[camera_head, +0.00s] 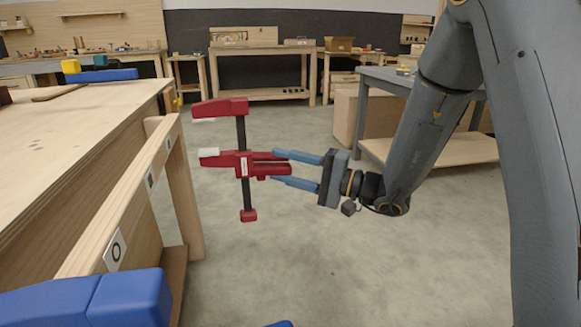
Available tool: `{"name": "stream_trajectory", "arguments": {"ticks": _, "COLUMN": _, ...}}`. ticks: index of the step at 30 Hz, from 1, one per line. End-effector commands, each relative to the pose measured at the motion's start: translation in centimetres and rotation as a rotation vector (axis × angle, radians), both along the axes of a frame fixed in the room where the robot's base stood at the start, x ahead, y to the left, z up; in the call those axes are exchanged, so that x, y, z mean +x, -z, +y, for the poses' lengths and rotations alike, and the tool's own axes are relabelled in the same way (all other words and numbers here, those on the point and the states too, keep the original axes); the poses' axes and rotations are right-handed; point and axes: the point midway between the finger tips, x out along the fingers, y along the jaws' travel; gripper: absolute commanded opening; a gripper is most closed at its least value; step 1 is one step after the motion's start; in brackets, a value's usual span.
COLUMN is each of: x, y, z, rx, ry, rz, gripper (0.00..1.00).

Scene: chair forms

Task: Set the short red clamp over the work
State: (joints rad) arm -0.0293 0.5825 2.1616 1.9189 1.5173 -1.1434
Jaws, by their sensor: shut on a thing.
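The short red clamp (240,158) hangs in the air in the middle of the view, its dark bar upright. It has a fixed red jaw at the top, a sliding red jaw below it with a pale pad, and a red stop at the bar's lower end. My gripper (281,168) comes from the right, its two blue fingers shut on the clamp's sliding jaw. The work is a pale wooden frame (130,197) along the bench (85,120) on the left, with labelled marks on it. The clamp is to the right of the frame and apart from it.
A blue clamp (103,76) lies at the bench's far edge, and blue parts (95,300) stand at the lower left. A grey-topped table (385,78) stands behind my arm. Several workbenches line the back wall. The floor (330,260) between is clear.

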Motion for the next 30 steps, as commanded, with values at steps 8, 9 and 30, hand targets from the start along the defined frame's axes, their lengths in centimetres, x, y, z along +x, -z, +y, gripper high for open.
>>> {"name": "stream_trajectory", "arguments": {"ticks": 8, "x": -0.7, "y": -0.1, "z": 2.5, "rx": 0.001, "ry": -0.002, "rz": 0.0, "gripper": 0.03}}
{"name": "stream_trajectory", "arguments": {"ticks": 9, "x": -0.8, "y": -0.1, "z": 2.8, "rx": 0.001, "ry": -0.002, "rz": 0.0, "gripper": 0.03}}
{"name": "stream_trajectory", "arguments": {"ticks": 30, "x": -2.3, "y": -0.1, "z": 8.0, "rx": 0.002, "ry": 0.0, "rz": -0.001, "gripper": 0.03}}
